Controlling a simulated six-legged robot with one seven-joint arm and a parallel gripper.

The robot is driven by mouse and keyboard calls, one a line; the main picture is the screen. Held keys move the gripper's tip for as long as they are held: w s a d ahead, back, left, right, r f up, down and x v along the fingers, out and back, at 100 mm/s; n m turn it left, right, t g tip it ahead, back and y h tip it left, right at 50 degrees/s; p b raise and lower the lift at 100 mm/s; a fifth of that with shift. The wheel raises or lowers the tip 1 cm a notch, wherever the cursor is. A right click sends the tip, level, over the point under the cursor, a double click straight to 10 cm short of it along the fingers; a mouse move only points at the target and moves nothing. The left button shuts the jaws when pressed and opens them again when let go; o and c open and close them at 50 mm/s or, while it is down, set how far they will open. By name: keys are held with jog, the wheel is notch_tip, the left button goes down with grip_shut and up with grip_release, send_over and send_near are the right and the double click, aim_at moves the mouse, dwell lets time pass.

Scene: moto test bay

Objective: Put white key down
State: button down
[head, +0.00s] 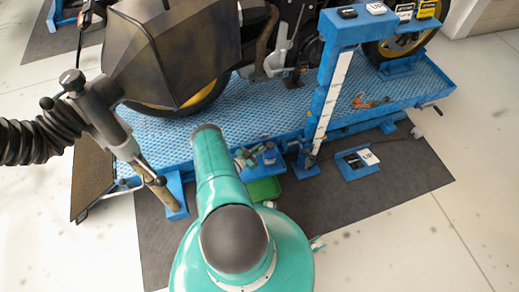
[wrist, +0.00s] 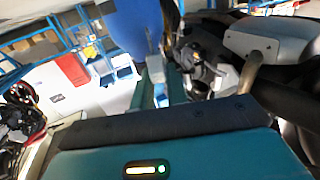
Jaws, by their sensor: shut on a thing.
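My gripper's teal housing with a dark bar (wrist: 165,125) fills the lower part of the wrist view. I cannot pick out the white key for certain. A blue holder (head: 345,168) on the mat has a dark recess and a white label (head: 368,156).
A motorcycle (head: 180,50) stands on a blue lift platform (head: 290,105) ahead. A black ribbed hose (head: 40,142) with a nozzle is at left. A green tray (head: 263,190) sits beside my arm. The dark mat (head: 400,185) has free room at right.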

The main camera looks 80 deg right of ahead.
jog(key=shift+f, duration=0.4)
jog(key=c, duration=1.4)
grip_release()
jog(key=shift+r, duration=0.1)
jog(key=shift+w+a+r, duration=0.1)
jog(key=shift+w+r, duration=0.05)
jog(key=shift+r, duration=0.2)
jog(key=v, duration=1.1)
jog(key=shift+w+a, duration=0.15)
jog(key=shift+a, duration=0.15)
